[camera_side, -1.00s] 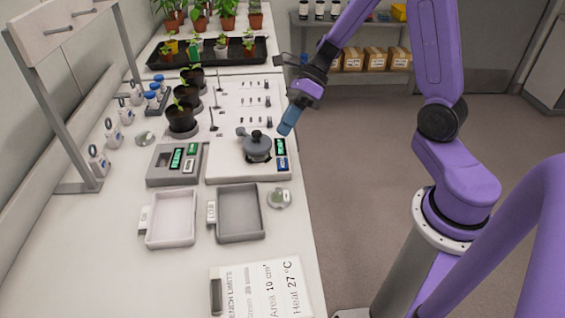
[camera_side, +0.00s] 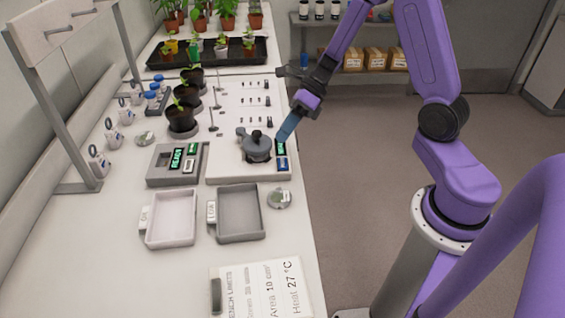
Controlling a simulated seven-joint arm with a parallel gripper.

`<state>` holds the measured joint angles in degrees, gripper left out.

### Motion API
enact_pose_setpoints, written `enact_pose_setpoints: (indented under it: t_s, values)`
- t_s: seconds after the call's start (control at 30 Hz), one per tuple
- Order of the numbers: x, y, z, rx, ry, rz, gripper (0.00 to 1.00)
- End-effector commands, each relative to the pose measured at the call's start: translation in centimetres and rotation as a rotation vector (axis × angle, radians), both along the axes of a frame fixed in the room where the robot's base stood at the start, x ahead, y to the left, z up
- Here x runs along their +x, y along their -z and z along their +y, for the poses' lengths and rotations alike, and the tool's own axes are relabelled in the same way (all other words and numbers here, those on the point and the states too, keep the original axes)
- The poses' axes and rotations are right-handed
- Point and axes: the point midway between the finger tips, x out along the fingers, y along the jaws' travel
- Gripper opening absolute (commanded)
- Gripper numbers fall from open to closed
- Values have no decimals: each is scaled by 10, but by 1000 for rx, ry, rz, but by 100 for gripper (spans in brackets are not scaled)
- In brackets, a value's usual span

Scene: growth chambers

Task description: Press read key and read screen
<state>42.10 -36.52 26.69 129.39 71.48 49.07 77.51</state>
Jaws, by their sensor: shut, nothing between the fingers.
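A white platform (camera_side: 230,170) carries a grey round instrument (camera_side: 257,146) near its front. On its right edge are a small dark screen with green characters (camera_side: 281,147) and a blue key (camera_side: 282,164) below it. The characters are too small to read. A grey box (camera_side: 158,177) to the left has a green-lit screen that seems to read READY (camera_side: 176,159) and small keys beside it. I cannot tell which key is the read key. My gripper (camera_side: 284,136) is shut and empty, its blue fingertips pointing down just above the small screen; contact cannot be told.
A pale tray (camera_side: 172,243) and a grey tray (camera_side: 262,238) lie in front, with a small round dish (camera_side: 279,198) to their right. Black pots (camera_side: 181,132) with seedlings stand behind the grey box. A limits card (camera_side: 262,290) lies at the front.

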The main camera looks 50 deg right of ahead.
Motion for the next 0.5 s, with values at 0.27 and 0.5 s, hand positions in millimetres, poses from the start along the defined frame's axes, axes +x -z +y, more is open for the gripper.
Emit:
enact_pose_setpoints:
  t_s: [0.27,0.5]
  values:
    - [0,35,0,0,-1,2,0]
    - [0,51,0,-1,-1,0,0]
